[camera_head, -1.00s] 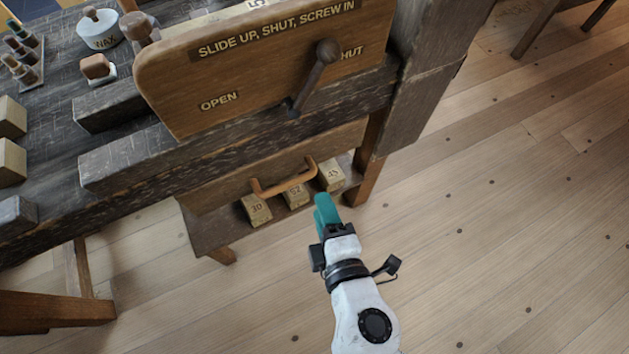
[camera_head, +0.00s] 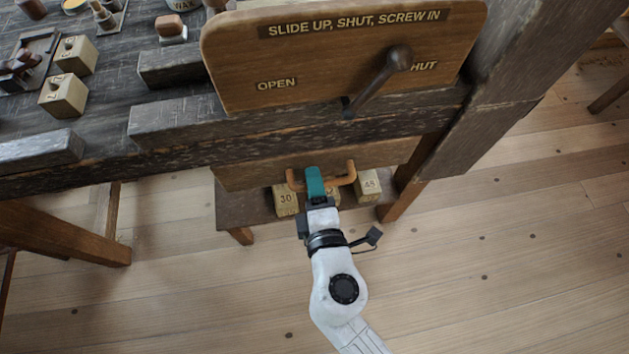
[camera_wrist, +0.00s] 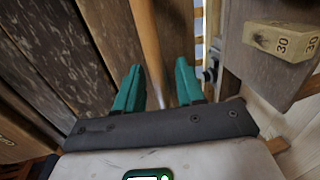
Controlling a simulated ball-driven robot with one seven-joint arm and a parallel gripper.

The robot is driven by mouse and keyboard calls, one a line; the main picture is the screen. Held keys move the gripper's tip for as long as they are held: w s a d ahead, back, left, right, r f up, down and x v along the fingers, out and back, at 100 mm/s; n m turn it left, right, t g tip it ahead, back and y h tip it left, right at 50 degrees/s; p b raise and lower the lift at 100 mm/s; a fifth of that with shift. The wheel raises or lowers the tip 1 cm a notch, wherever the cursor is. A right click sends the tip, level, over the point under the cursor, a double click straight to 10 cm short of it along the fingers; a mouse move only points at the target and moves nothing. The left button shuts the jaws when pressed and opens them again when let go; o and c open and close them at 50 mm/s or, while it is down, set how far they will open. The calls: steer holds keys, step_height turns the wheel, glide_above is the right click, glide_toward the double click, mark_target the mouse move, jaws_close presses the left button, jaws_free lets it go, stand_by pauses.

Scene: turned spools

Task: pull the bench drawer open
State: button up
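The bench drawer (camera_head: 240,176) is a brown wooden front under the bench's thick dark edge. It appears closed. Its orange-brown bar handle (camera_head: 349,173) sticks out from the front. My gripper (camera_head: 314,172) has teal fingers and is at the middle of the handle in the head view. In the wrist view my gripper (camera_wrist: 157,82) is open, its two fingers apart. The handle (camera_wrist: 147,45) passes between them, with a visible gap to the right finger. I cannot tell whether the left finger touches it. The drawer front (camera_wrist: 98,25) shows at the left.
A wooden board (camera_head: 235,55) with a lever (camera_head: 375,80) stands above the drawer. Numbered blocks, such as block 30 (camera_head: 286,201), sit on a low shelf (camera_head: 232,208) below it. The wooden floor (camera_head: 480,290) in front is clear.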

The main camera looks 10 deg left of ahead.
steer(key=shift+w, duration=0.25)
jaws_close()
stand_by(0.5)
